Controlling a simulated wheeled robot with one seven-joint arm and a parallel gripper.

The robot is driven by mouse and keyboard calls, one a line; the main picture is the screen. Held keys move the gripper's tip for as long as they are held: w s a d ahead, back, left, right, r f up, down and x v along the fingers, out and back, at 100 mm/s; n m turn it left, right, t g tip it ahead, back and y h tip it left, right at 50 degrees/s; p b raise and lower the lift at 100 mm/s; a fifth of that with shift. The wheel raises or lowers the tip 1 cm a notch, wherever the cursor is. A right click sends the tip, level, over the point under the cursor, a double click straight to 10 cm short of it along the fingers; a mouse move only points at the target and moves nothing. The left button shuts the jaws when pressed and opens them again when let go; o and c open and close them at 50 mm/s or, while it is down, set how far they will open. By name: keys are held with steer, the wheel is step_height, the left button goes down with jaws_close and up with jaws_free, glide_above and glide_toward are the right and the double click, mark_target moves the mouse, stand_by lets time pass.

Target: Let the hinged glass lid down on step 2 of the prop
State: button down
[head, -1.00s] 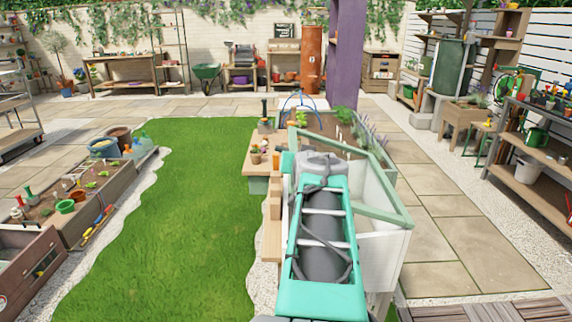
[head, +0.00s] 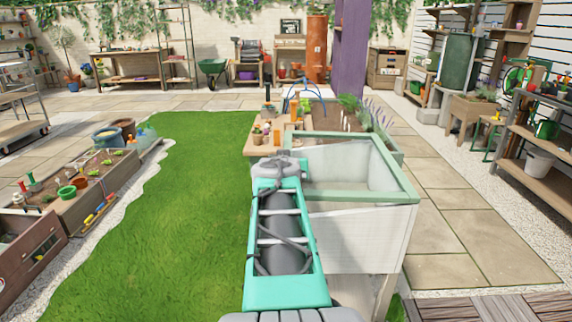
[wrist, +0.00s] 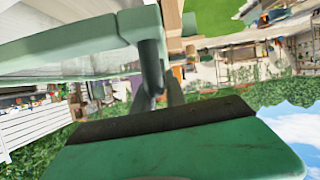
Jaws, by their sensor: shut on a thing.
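The glass lid (head: 408,188) has a pale green frame and sits at the top of the white-walled cold frame (head: 365,235), right of my arm in the head view. In the wrist view the lid's green rail (wrist: 70,45) crosses the upper left, with glass beside it. My gripper (wrist: 152,75) is shut on the lid's frame near the end of this rail; its dark fingers show only partly. In the head view my arm hides the gripper and the lid's near left corner. I cannot make out the prop or its steps, nor the lid's exact angle.
A wooden bench (head: 262,148) with small pots and a planted bed (head: 335,118) stand behind the cold frame. Lawn (head: 165,220) lies open on the left, and paving (head: 440,230) is clear on the right. A grey shelf rack (head: 545,175) stands farther right.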

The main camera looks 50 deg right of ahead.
steer(key=shift+r, duration=0.2)
steer(key=c, duration=1.4)
jaws_free()
steer(key=shift+f, duration=0.15)
steer(key=shift+o, duration=0.2)
steer(key=p+v, duration=0.1)
steer(key=v, duration=0.6)
steer(key=shift+w, duration=0.1)
steer(key=shift+s+a, duration=0.25)
steer(key=shift+a, duration=0.1)
